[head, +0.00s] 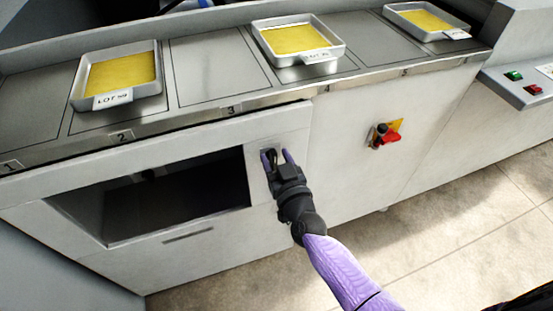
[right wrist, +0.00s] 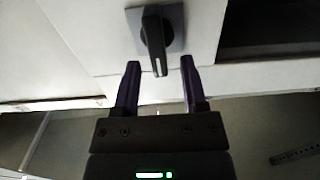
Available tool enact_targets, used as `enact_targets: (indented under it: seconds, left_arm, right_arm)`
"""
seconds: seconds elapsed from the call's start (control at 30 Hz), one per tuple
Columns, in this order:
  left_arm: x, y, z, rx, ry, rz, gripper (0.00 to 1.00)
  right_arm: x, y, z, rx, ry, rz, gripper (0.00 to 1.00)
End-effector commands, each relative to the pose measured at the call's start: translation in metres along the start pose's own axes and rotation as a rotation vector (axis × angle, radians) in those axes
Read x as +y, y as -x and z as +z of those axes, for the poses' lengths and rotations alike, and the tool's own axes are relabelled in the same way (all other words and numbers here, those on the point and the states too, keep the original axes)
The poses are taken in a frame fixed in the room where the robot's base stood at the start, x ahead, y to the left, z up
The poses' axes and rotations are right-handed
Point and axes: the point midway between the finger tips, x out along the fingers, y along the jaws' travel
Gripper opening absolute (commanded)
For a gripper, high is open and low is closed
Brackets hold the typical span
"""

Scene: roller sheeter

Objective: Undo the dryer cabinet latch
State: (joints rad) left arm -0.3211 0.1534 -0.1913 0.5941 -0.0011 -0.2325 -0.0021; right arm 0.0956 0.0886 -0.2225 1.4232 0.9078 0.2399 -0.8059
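The dryer cabinet (head: 285,122) is the pale front with a dark rectangular window, below the counter. Its latch (right wrist: 153,28) shows in the right wrist view as a dark lever on a grey square plate, its free end pointing down in that picture. In the head view my gripper largely hides the latch. My right gripper (head: 278,156) is at the cabinet front, right of the window. In the right wrist view the right gripper (right wrist: 160,64) is open, its purple fingertips apart on either side of the lever's free end, with gaps on both sides. My left gripper is not in view.
Metal trays of yellow sheet stand on the counter: one at left (head: 74,85), one in the middle (head: 262,40), one at far right (head: 395,18). A red rotary switch (head: 390,136) sits right of the gripper. A button panel (head: 515,88) juts out at right. The floor is clear.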

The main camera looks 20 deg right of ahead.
Motion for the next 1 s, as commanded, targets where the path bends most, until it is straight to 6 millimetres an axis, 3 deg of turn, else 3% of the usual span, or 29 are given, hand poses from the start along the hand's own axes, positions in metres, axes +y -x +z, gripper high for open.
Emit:
enact_targets:
  seconds: [0.03, 0.2, 0.27, 0.67, 1.0]
  left_arm:
    - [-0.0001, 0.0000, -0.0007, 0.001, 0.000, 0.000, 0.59]
    - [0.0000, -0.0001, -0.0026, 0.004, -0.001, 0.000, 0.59]
    - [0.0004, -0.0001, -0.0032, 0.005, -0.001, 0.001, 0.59]
    - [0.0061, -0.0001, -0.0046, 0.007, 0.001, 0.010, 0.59]
    - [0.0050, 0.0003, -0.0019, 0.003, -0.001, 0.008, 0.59]
  right_arm:
    - [0.0000, 0.0001, 0.0000, 0.000, 0.000, 0.000, 0.46]
    - [0.0000, 0.0003, 0.0001, 0.000, 0.000, 0.000, 0.10]
    - [0.0000, 0.0004, 0.0001, 0.000, 0.000, 0.000, 0.00]
    - [0.0005, 0.0005, 0.0004, -0.001, -0.020, 0.000, 0.00]
    - [0.0045, 0.0004, 0.0012, -0.002, -0.220, 0.000, 0.00]
